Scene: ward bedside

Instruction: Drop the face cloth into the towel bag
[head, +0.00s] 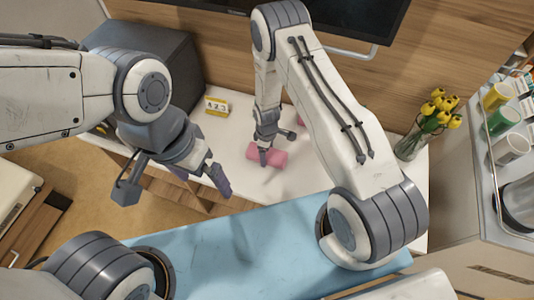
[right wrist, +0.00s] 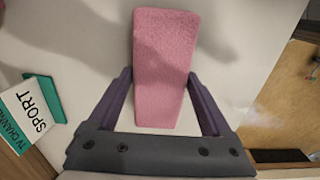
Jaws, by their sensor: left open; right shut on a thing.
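The pink face cloth (head: 277,158) is a folded block at the white table top in the head view. My right gripper (head: 264,157) comes down on it from above and is shut on it. In the right wrist view the cloth (right wrist: 164,70) sits between the two purple fingers of the right gripper (right wrist: 160,105). I cannot tell whether it touches the table. My left gripper (head: 203,180) is open and empty, left of the cloth and near the table's front edge. I cannot make out a towel bag in either view.
A yellow number block (head: 217,106) stands at the back left of the white table (head: 235,140). Yellow flowers in a glass vase (head: 415,140) stand at the right, beside a shelf with mugs (head: 509,148). A "SPORT" card (right wrist: 35,108) shows in the right wrist view. A blue surface (head: 260,240) lies in front.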

